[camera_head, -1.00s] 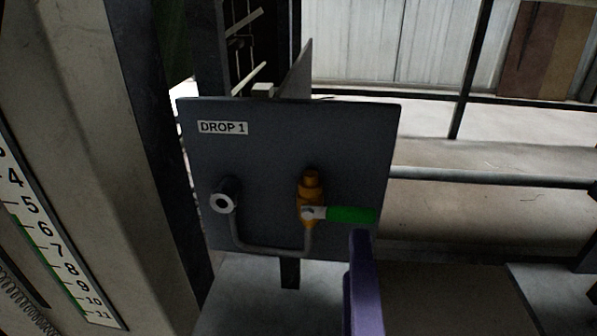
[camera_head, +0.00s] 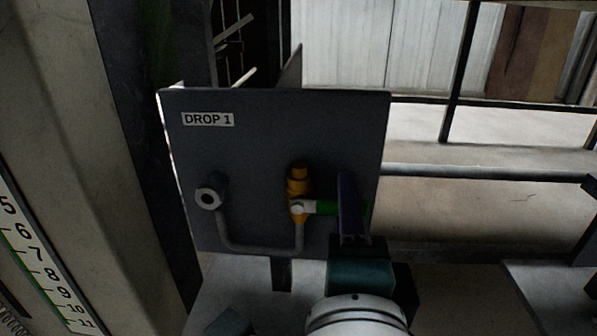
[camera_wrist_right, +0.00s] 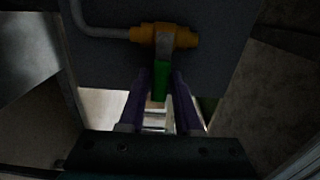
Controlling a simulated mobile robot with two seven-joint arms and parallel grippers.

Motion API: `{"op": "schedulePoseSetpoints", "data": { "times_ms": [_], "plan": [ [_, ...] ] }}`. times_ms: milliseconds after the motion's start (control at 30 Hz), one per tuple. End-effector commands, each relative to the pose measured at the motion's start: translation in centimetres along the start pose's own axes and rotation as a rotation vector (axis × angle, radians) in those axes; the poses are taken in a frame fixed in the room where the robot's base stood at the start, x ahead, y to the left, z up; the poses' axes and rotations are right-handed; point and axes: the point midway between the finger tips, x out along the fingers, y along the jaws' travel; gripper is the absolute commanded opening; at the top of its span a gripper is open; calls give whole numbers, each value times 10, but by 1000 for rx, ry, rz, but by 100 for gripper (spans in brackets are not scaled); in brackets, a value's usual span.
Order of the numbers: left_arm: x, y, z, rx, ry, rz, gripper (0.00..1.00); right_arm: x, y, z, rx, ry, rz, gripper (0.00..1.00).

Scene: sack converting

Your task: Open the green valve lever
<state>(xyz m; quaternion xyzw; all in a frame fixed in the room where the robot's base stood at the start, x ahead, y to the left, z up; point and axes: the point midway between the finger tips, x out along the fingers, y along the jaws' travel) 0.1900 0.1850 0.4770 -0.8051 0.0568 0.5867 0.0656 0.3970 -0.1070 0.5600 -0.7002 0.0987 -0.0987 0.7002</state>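The green valve lever (camera_head: 326,208) points right, across the orange-yellow valve (camera_head: 299,190) on a dark grey panel. My right gripper (camera_head: 351,208) is at the lever's outer part, with a purple finger in front of it in the head view. In the right wrist view, the green lever (camera_wrist_right: 160,80) reaches between the two purple fingertips of my right gripper (camera_wrist_right: 161,78). The fingers stand apart with a gap around the lever, so the gripper looks open. A teal piece at the bottom edge of the head view may be part of my left gripper; no fingers show there.
The panel (camera_head: 270,130) carries a "DROP 1" label (camera_head: 208,119). A bent grey pipe (camera_head: 255,248) runs from the valve to a round fitting (camera_head: 209,198) on the left. A pale column with a number scale stands at far left. A railing (camera_head: 490,172) runs to the right.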

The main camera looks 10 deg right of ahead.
Motion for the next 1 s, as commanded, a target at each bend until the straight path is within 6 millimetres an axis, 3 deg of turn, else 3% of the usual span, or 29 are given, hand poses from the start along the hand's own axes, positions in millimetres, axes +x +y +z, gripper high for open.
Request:
{"op": "schedulePoseSetpoints", "data": {
  "times_ms": [33, 267, 1000],
  "plan": [
    [0, 0, 0, 0, 0, 0, 50, 0, 0, 0, 0, 0, 0, 26],
    [0, 0, 0, 0, 1, 0, 50, 0, 0, 0, 0, 0, 0, 0],
    [0, 3, -1, -10, 3, 8, 50, 0, 0, 0, 0, 0, 0, 0]
  ]
}}
